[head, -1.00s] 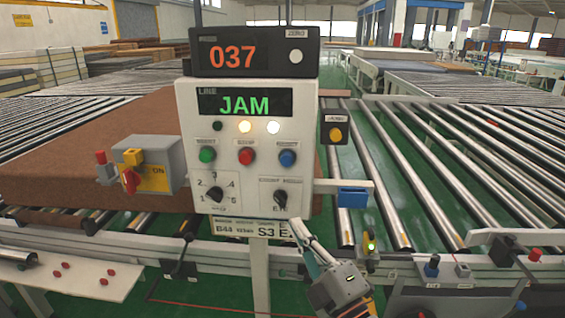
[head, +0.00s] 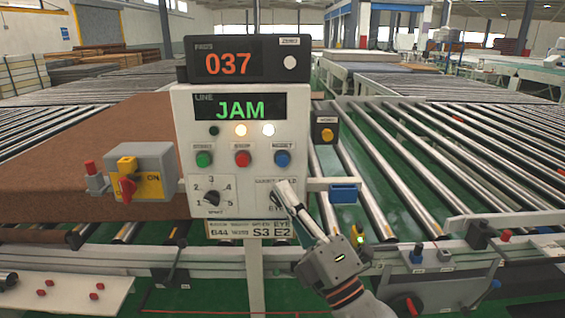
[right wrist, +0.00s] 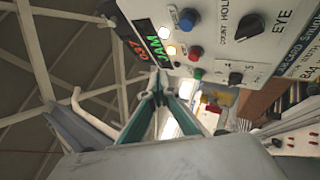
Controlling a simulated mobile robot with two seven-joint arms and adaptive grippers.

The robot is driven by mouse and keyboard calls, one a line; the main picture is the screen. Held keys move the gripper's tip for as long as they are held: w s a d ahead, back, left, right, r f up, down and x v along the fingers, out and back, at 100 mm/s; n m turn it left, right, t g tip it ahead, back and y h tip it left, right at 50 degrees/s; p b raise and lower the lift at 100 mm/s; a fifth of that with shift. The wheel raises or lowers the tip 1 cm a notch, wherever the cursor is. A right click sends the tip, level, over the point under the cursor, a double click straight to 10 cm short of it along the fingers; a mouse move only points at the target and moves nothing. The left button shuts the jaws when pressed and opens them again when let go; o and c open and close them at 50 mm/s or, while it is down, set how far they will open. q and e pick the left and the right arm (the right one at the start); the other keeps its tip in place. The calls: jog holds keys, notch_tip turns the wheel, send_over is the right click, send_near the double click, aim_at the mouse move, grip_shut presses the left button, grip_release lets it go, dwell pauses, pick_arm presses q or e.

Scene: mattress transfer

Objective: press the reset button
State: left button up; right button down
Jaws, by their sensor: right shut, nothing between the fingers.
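The control box (head: 180,105) stands on a post and its display reads JAM in green. The blue reset button (head: 282,158) is at the right of a row with a green button (head: 204,159) and a red button (head: 242,158). My right gripper (head: 283,192) is shut and empty, its tips just below the blue button, covering the count/hold knob in the head view. In the right wrist view the shut fingertips (right wrist: 156,88) point toward the box, and the blue button (right wrist: 187,20) shows apart from them. My left gripper is not in view.
A counter (head: 262,60) reading 037 sits on top of the box. A grey switch box with a red knob (head: 127,187) is at left, a yellow-housed button (head: 325,132) at right. A brown mattress (head: 110,150) lies on the rollers behind. A blue-ended bracket (head: 343,193) juts out at right.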

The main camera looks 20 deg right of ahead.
aim_at(279, 159)
jog(key=shift+w, duration=0.1)
jog(key=shift+w+d+b, duration=0.1)
jog(key=shift+w+d, duration=0.3)
jog(key=shift+w, duration=1)
jog(key=shift+w+d+b, duration=0.15)
jog(key=shift+w+d, duration=0.3)
jog(key=shift+w, duration=0.9)
jog(key=shift+w+d+b, duration=0.1)
jog(key=shift+w+d, duration=0.3)
jog(key=shift+w, duration=1)
jog(key=shift+w, duration=0.1)
jog(key=shift+w+d, duration=0.1)
jog(key=shift+w, duration=0.2)
jog(key=shift+w+d, duration=0.25)
jog(key=shift+w, duration=0.55)
jog(key=shift+s, duration=0.1)
jog(key=shift+s+a, duration=0.2)
jog(key=shift+s, duration=0.4)
jog(key=shift+s+a, duration=0.15)
jog(key=shift+s, duration=0.4)
